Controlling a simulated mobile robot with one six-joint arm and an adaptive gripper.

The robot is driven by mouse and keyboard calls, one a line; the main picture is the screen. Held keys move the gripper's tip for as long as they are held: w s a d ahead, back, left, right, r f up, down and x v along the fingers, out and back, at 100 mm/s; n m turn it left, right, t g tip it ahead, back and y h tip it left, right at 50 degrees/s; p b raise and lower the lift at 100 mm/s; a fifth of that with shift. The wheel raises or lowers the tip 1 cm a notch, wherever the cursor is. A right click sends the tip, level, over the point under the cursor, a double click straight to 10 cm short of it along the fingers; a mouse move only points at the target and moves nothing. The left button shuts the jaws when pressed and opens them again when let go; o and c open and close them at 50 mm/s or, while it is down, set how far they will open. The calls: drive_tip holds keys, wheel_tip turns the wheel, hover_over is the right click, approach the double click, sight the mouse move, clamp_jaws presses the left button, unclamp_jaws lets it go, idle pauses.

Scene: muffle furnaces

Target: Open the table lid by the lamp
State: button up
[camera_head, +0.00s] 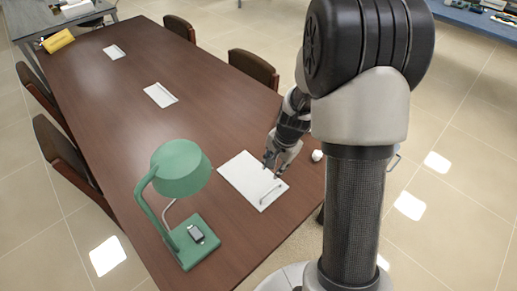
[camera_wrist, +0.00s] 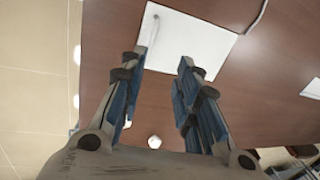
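The white table lid (camera_head: 245,172) lies flat and shut in the brown table, just right of the green lamp (camera_head: 183,170). A thin handle (camera_head: 270,194) stands on the lid near its right-hand edge. In the wrist view the lid (camera_wrist: 190,48) shows beyond my fingers, with the handle (camera_wrist: 153,31) near its left side. My gripper (camera_head: 271,168) hangs over the right part of the lid, close to the handle. In the wrist view my gripper (camera_wrist: 160,65) is open with nothing between its fingers. Whether a fingertip touches the lid cannot be told.
A small white object (camera_head: 317,155) sits at the table's right edge. Two more white lids (camera_head: 160,95) (camera_head: 114,52) lie farther along the table (camera_head: 110,130). Chairs (camera_head: 255,69) line both sides. A yellow object (camera_head: 57,41) lies at the far end. Tiled floor is open to the right.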

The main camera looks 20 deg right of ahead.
wheel_tip(320, 180, down, 2)
drive_tip(key=d+f+m, duration=0.1)
drive_tip(key=d, duration=0.1)
drive_tip(key=b, duration=0.6)
approach(269, 192)
drive_tip(key=x, duration=0.7)
drive_tip(key=shift+w+a+f, duration=0.1)
drive_tip(key=shift+w+f, duration=0.05)
drive_tip(key=shift+f, duration=0.2)
drive_tip(key=shift+c, duration=0.5)
clamp_jaws()
